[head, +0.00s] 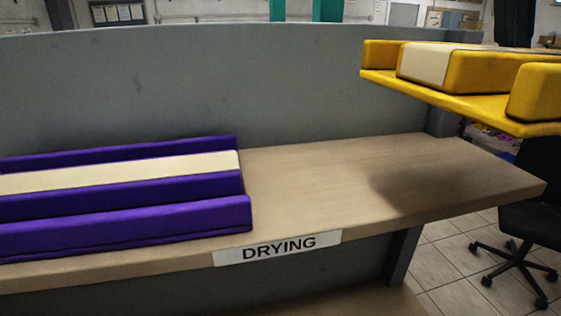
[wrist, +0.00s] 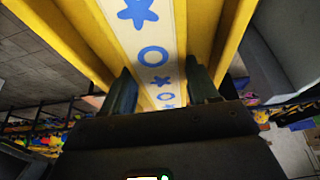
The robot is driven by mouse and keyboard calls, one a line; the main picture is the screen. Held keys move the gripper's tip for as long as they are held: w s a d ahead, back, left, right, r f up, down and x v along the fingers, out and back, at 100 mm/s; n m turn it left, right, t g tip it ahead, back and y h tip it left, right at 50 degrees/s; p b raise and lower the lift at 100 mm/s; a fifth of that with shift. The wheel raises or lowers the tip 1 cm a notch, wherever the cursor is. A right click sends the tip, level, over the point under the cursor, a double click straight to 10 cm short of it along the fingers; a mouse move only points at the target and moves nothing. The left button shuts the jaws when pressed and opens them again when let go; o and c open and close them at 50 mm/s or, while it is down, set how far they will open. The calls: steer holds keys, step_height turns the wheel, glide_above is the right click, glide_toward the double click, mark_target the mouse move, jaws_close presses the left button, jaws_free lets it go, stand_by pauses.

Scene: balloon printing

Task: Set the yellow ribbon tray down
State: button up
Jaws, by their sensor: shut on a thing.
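The yellow ribbon tray (head: 468,70) is in the air at the upper right of the head view, above the right end of the drying shelf (head: 330,180). A cream ribbon (head: 425,62) lies along its middle. In the wrist view the yellow tray (wrist: 75,35) fills the top, and its ribbon (wrist: 146,40) shows blue stars and rings. My gripper (wrist: 160,92) is shut on the tray, with one dark finger on each side of the ribbon strip. The gripper is out of the head view. A shadow lies on the shelf below the tray.
A purple tray (head: 130,214) with a cream ribbon occupies the left of the shelf. A "DRYING" label (head: 278,248) is on the front edge. The shelf right of the purple tray is bare. A grey panel (head: 200,85) stands behind; a black chair (head: 530,205) is at the right.

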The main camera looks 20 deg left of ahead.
steer(key=shift+w+a, duration=0.1)
steer(key=shift+a, duration=0.4)
steer(key=w+a+f, duration=0.1)
steer(key=a+f, duration=0.1)
steer(key=a, duration=0.1)
steer(key=w+a+f+b, duration=0.1)
steer(key=a+f, duration=0.1)
steer(key=a, duration=0.2)
steer(key=w+a+f+b, duration=0.1)
steer(key=a+f, duration=0.1)
steer(key=a, duration=0.1)
steer(key=shift+a+f, duration=0.25)
steer(key=shift+f, duration=0.1)
steer(key=shift+a+f, duration=0.1)
steer(key=shift+a, duration=0.1)
jaws_close()
steer(key=shift+w+a+f, duration=0.1)
steer(key=shift+f, duration=0.1)
step_height(320, 180, down, 4)
steer(key=b, duration=0.2)
steer(key=shift+b, duration=0.4)
steer(key=o, duration=1.4)
jaws_free()
steer(key=shift+r, duration=0.1)
steer(key=p+v, duration=0.4)
steer(key=v, duration=0.8)
steer(key=shift+p, duration=0.4)
